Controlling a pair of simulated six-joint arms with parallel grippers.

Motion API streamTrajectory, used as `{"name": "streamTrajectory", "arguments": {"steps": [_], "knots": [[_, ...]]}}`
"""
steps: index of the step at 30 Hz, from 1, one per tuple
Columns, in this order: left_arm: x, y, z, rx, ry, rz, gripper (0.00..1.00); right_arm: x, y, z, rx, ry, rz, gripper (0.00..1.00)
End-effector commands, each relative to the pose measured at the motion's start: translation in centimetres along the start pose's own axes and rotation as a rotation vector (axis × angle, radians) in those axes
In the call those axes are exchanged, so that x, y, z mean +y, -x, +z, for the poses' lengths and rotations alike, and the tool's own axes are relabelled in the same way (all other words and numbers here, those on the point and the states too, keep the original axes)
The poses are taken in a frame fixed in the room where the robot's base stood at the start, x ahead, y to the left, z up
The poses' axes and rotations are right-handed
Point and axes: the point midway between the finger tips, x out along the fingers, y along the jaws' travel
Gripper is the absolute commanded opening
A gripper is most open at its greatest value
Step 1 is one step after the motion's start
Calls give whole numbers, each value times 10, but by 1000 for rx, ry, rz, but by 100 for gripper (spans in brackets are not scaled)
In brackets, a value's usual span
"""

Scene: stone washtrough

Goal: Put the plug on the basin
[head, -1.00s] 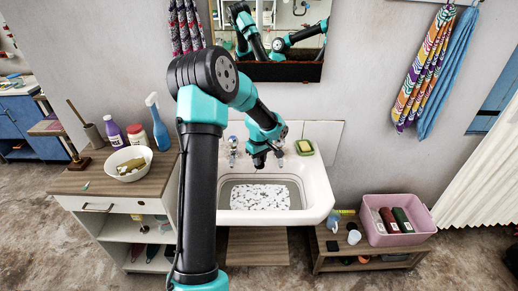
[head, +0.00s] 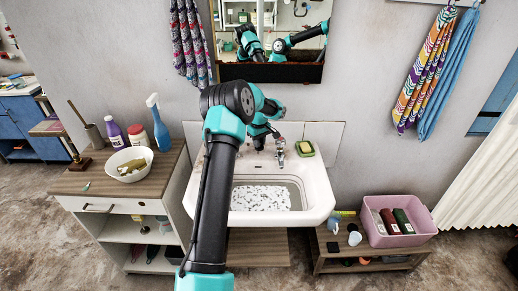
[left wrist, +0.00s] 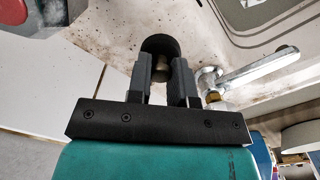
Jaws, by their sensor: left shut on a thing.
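My left gripper (head: 259,146) is over the back ledge of the white basin (head: 318,188), close to the taps. In the left wrist view its fingers (left wrist: 162,80) are shut on the plug, a black round piece (left wrist: 160,44) with a brass-coloured stem (left wrist: 161,63) between the fingertips. The plug is too small to make out in the head view. The basin's stained back ledge (left wrist: 120,42) and part of its bowl show in the left wrist view. My right gripper is not in view.
A chrome tap (head: 280,152) stands just right of the gripper; its spout (left wrist: 262,66) is close to the fingers. A pebble-patterned mat (head: 262,198) lies in the bowl. A mirror (head: 290,35) hangs above.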

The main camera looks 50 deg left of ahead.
Motion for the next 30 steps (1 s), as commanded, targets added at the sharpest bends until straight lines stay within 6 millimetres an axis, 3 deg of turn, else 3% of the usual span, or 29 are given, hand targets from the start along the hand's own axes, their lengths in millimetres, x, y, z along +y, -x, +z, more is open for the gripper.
{"name": "streamTrajectory", "arguments": {"steps": [9, 18, 30], "knots": [[0, -2, 0, 0, 0, 0, 0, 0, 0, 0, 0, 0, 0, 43], [0, -33, 0, 0, 0, 0, 0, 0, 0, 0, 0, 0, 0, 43], [0, -37, 0, 0, 0, 0, 0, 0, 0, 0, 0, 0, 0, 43]]}}
